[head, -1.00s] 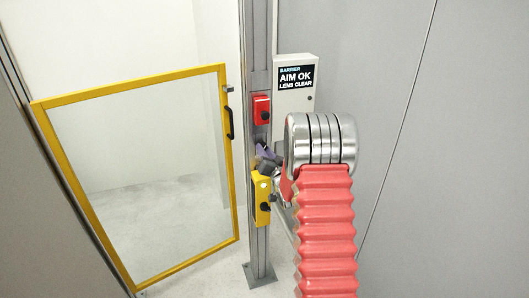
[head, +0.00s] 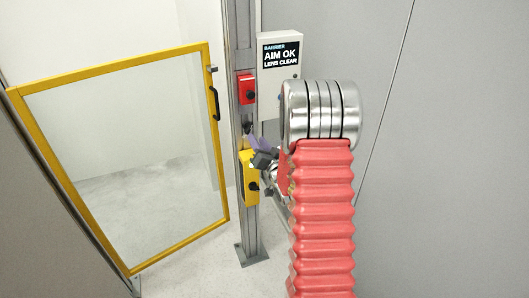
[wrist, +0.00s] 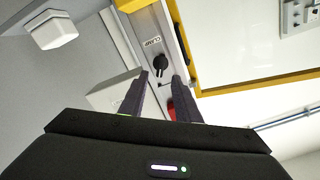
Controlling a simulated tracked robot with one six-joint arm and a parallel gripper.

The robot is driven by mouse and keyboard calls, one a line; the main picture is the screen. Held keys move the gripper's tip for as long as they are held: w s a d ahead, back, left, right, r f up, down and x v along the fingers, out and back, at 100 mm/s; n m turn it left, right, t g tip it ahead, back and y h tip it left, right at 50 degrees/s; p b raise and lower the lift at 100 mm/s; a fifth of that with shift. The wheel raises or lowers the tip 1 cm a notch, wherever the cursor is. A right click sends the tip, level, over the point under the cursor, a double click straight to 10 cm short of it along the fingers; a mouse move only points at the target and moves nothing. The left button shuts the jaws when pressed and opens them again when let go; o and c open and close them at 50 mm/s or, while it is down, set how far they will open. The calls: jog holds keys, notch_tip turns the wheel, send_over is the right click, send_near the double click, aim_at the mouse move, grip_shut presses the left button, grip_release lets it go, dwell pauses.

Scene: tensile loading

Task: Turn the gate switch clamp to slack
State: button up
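The clamp knob (wrist: 159,62) is a black turn knob on the grey post beside the printed word CLAMP. In the wrist view it lies just beyond my fingertips, roughly centred between them. My gripper (wrist: 161,76) is open, with one dark finger on each side and nothing held. In the head view my gripper (head: 262,152) is in front of the post (head: 250,222), between the red and yellow boxes.
A red box (head: 241,84) with a black knob sits above my gripper, and a yellow box (head: 249,168) with a black knob below. A white barrier box (head: 292,80) reads AIM OK, LENS CLEAR. The yellow-framed gate (head: 108,68) stands at left.

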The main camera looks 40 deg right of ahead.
jog(key=v, duration=0.6)
jog(key=shift+s, duration=0.15)
dwell(0.4)
